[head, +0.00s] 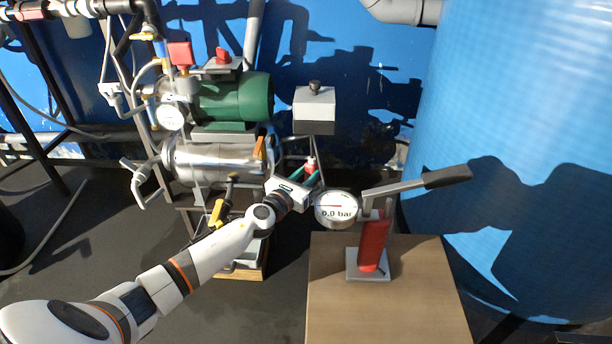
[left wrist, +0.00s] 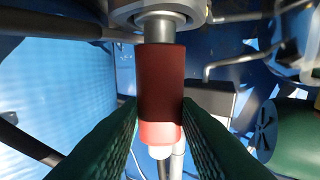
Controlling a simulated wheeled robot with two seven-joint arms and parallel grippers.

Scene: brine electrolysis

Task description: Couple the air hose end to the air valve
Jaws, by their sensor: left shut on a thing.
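My left gripper (head: 312,172) reaches in over the floor, between the steel tank and the gauge. Its dark green fingers are shut on a red cylindrical piece (left wrist: 160,85), which looks like the air hose end. The red piece has a pale rounded tip (left wrist: 159,152) on one end. At its other end a short metal stem meets a round metal fitting (left wrist: 160,12); I cannot tell if this is the air valve or whether they are locked together. The red piece also shows small in the head view (head: 310,167). The hose itself is not clearly visible. My right gripper is not in view.
A red hand pump (head: 373,243) with a grey lever stands on a wooden block (head: 390,310); its gauge (head: 336,210) reads 0.0 bar. A steel tank (head: 215,160) and green motor (head: 232,98) stand behind. A large blue tank (head: 530,130) fills the right.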

